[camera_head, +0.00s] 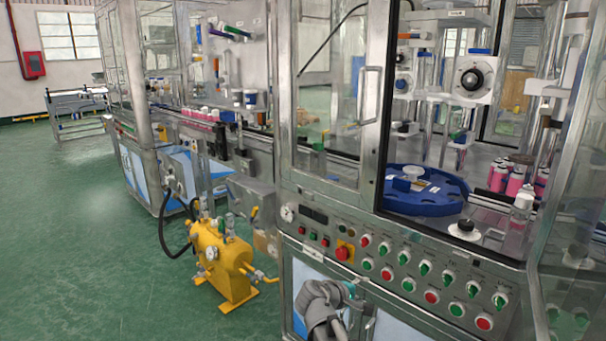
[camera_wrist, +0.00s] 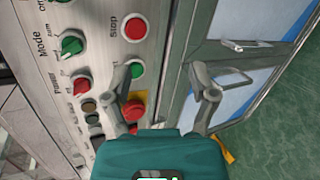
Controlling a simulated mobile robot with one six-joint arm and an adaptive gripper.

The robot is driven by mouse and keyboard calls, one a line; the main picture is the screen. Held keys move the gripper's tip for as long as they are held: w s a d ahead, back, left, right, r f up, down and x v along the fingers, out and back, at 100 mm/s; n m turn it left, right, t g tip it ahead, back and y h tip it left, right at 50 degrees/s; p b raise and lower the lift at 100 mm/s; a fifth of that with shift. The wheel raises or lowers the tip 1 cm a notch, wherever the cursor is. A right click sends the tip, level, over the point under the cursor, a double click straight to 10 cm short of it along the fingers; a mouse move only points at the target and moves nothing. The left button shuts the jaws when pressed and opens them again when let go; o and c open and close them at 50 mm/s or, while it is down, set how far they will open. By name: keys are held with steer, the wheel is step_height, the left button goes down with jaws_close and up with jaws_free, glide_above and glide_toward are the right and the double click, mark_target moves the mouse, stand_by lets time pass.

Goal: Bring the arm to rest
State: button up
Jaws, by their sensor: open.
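My gripper (camera_wrist: 160,80) shows in the wrist view with its two grey fingers spread wide apart and nothing between them. Behind the fingers lie the control panel (camera_wrist: 150,60) and the machine's lower cabinet doors. The fingers look apart from the panel, but the exact gap is hard to tell. In the head view, my grey arm end rises at the bottom centre, in front of the cabinet below the control panel (camera_head: 388,256). A small teal part of the gripper shows there; its fingertips cannot be made out.
The machine's deck holds a blue round turntable (camera_head: 425,205), a white disc (camera_head: 464,232) with a black knob, a clear bottle (camera_head: 521,207) and pink cans (camera_head: 515,186). A yellow tank (camera_head: 225,262) stands on the floor at left. Green floor (camera_head: 80,240) is clear further left.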

steer(key=s+f+m+g+y, duration=0.8)
steer(key=s+f+m+y, duration=0.25)
steer(key=s, duration=0.35)
step_height(320, 180, up, 22)
steer(key=p, duration=2.3)
steer(key=shift+d, duration=0.25)
